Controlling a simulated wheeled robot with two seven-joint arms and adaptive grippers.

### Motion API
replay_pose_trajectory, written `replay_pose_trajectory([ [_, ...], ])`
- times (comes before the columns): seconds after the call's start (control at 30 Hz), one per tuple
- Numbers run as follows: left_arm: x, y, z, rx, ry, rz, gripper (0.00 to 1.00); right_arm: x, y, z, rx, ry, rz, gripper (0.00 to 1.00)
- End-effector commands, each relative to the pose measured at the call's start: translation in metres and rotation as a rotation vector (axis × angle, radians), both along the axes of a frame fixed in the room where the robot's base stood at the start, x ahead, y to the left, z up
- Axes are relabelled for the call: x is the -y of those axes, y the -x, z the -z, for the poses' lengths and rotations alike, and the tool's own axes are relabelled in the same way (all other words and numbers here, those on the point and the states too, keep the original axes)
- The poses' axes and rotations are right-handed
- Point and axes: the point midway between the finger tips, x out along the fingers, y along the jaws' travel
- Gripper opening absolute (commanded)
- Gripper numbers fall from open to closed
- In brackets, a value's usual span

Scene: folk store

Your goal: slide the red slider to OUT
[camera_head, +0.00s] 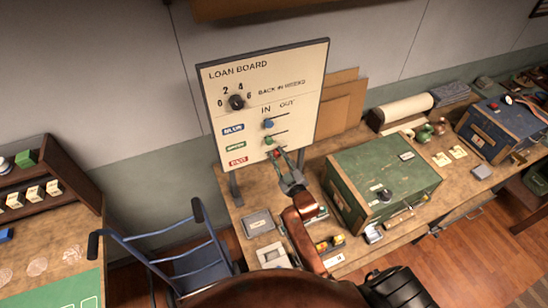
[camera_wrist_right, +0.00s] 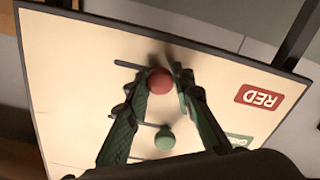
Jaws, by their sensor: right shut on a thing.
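The loan board (camera_head: 222,92) stands upright at the back of the bench, with IN and OUT columns and blue, green and red labels. The red slider knob (camera_wrist_right: 159,81) sits on the lowest row, by the red label (camera_wrist_right: 262,97). Its slot shows on the side away from that label, towards OUT; the knob is near the IN end. My right gripper (camera_wrist_right: 162,84) is shut on the red knob, one finger either side. In the head view, my right gripper (camera_head: 280,158) largely hides this row. My left gripper is not in view.
The blue knob (camera_head: 268,124) and green knob (camera_head: 269,141) are at the IN side, just above. The green knob (camera_wrist_right: 165,138) is close to my fingers in the wrist view. A dial (camera_head: 236,102) is higher up. A green box (camera_head: 380,175) stands right of my arm.

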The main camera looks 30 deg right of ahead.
Motion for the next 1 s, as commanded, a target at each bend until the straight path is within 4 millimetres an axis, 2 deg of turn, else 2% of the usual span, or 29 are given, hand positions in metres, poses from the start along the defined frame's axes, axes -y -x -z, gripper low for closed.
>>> replay_pose_trajectory([
  [0.83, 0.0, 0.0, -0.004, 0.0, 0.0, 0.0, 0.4, 0.047, 0.003, 0.001, -0.001, 0.001, 0.0, 0.12],
  [0.87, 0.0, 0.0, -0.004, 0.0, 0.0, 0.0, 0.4, 0.047, 0.003, 0.001, -0.001, 0.0, 0.0, 0.24],
  [1.0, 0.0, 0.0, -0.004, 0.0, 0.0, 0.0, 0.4, 0.046, 0.003, 0.001, -0.001, 0.0, 0.001, 0.34],
])
